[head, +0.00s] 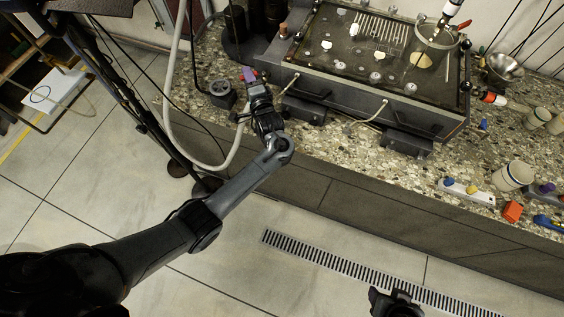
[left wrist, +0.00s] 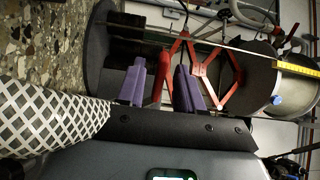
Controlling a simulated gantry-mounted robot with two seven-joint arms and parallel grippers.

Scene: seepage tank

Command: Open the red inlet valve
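My left gripper (head: 247,75) reaches over the counter to the left end of the dark tank (head: 365,105); its fingertips are purple. In the left wrist view the two purple fingers of my left gripper (left wrist: 159,85) stand apart, with a red lever-like piece (left wrist: 163,78) between them. It looks like the red valve's handle. In the head view the gripper mostly hides the valve. My right gripper (head: 396,303) is a dark shape at the bottom edge, over the floor, its fingers unclear.
A pale hose (head: 183,135) loops beside my left arm. A black round object (head: 222,93) sits left of the gripper. A red crossed-bar frame (left wrist: 205,72) stands behind the fingers in the wrist view. Cups (head: 514,176) and small items crowd the counter's right side.

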